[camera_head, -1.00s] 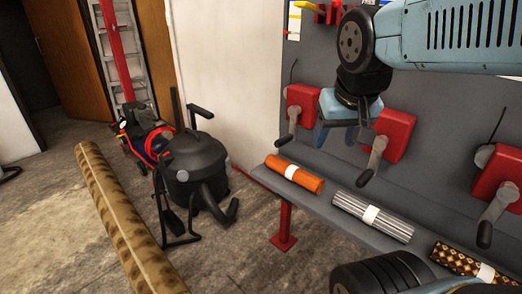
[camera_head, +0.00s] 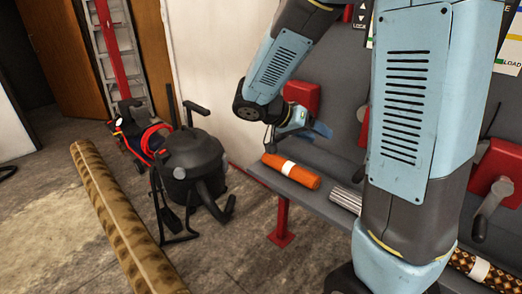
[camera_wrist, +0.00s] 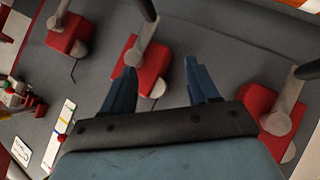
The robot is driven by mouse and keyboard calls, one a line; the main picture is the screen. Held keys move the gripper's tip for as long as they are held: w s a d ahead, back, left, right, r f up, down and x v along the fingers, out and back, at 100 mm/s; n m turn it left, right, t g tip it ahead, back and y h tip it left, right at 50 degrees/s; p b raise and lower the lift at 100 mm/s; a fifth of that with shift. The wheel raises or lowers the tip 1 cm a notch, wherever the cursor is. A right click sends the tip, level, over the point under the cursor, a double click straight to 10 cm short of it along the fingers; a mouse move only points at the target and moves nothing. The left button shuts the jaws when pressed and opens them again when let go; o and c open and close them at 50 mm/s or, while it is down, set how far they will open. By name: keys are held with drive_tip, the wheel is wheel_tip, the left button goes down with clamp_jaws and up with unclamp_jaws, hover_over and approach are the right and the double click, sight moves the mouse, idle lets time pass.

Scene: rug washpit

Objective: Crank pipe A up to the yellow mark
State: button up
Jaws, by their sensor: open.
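Red crank boxes with grey crank arms and black grips are mounted on the grey panel. In the head view, the left crank box (camera_head: 302,96) stands just behind my gripper (camera_head: 308,130), and the right crank box (camera_head: 496,165) is partly behind my arm. The middle one is almost hidden. In the wrist view, my gripper (camera_wrist: 161,64) is open and empty. Its blue fingers frame the middle crank box of that view (camera_wrist: 150,82), apart from its crank arm (camera_wrist: 137,48). I cannot tell which crank belongs to pipe A. The yellow mark is not clear.
An orange roll (camera_head: 291,171), a grey striped roll (camera_head: 346,198) and a patterned roll (camera_head: 480,270) lie on the shelf below the cranks. A strip with coloured marks (camera_wrist: 60,132) shows in the wrist view.

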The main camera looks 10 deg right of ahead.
drive_tip(key=w+a+f+m+t+h, duration=0.1)
drive_tip(key=w+a+f+t+h, duration=0.4)
drive_tip(key=w, duration=0.4)
drive_tip(key=t+y, duration=0.2)
drive_tip(key=t, duration=0.3)
approach(279, 137)
drive_tip(key=w+f, duration=0.1)
drive_tip(key=f, duration=0.1)
drive_tip(key=shift+m, duration=0.3)
drive_tip(key=shift+r+x, duration=0.2)
drive_tip(key=shift+x, duration=2.5)
drive_tip(key=shift+r+x, duration=0.2)
drive_tip(key=shift+x, duration=2.5)
drive_tip(key=shift+w, duration=0.15)
drive_tip(key=shift+a, duration=0.1)
clamp_jaws()
